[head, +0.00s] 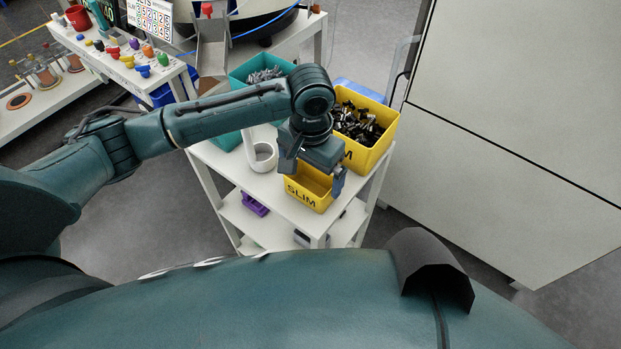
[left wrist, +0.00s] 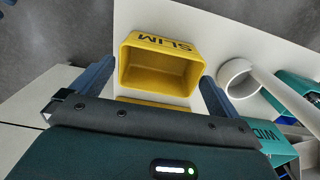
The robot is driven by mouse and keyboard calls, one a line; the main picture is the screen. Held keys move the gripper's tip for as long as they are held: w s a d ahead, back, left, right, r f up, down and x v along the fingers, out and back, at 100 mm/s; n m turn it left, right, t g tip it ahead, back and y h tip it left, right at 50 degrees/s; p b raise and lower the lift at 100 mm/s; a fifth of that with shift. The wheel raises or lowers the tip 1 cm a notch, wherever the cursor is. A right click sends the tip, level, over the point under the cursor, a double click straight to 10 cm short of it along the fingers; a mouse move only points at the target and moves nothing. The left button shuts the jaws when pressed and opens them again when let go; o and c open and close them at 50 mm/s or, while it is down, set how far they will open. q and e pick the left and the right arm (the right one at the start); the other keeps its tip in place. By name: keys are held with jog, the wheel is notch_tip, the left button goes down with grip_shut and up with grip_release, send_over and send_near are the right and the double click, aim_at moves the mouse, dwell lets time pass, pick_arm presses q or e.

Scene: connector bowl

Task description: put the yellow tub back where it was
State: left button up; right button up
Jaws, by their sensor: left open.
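The yellow tub (head: 308,190), marked SLIM, stands on the white cart top near its front edge. In the left wrist view the tub (left wrist: 160,68) looks empty and upright. My left gripper (head: 315,165) is above the tub, pointing down, and hides part of it in the head view. In the left wrist view the fingers of my left gripper (left wrist: 152,82) are open, one on each side of the tub's near part. I cannot tell whether they touch it. My right gripper is not in view.
A larger yellow bin (head: 372,150) of black connectors stands behind the tub. A teal bin (head: 240,75) of grey parts is at the back left. A white ring-shaped holder (head: 262,157) stands left of the tub. A tall pale cabinet (head: 500,130) is at right.

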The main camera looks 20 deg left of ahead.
pick_arm(q)
notch_tip(320, 180, up, 8)
jog(key=shift+r, duration=0.25)
dwell(0.5)
